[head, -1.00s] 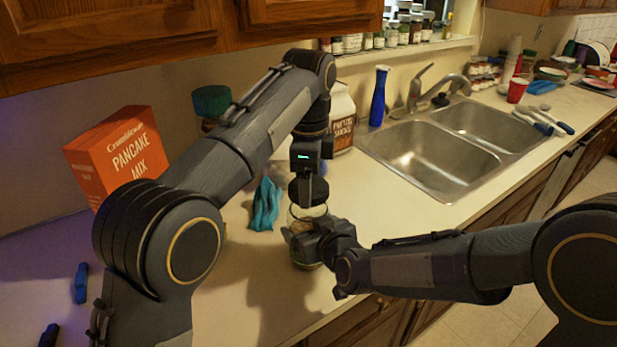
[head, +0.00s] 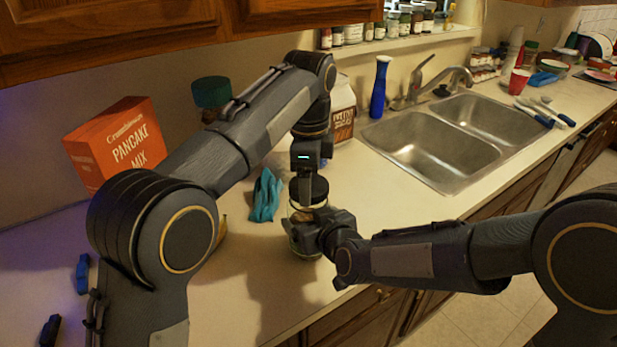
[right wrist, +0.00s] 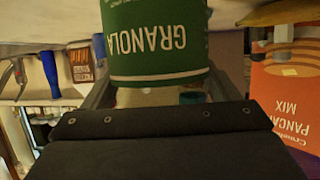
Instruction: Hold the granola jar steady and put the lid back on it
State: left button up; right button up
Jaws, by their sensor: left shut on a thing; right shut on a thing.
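The granola jar (head: 304,240) stands on the counter in the head view, partly hidden behind my right gripper (head: 325,232). My right gripper is shut around its side. In the right wrist view the jar's green label (right wrist: 155,40) reads GRANOLA upside down between the fingers. My left gripper (head: 308,176) points down above the jar and is shut on the dark round lid (head: 308,191). The lid is level, over the jar's mouth, at or very close to the rim. I cannot tell whether it is seated.
A crumpled blue cloth (head: 265,196) lies just left of the jar. The double sink (head: 425,150) is to the right.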

pick_arm(q)
jog(key=shift+f, duration=0.6)
pick_arm(e)
jog(key=c, duration=0.5)
pick_arm(q)
jog(key=m, duration=1.3)
jog(key=shift+m, duration=0.3)
jog(key=m, duration=0.6)
jog(key=o, duration=0.9)
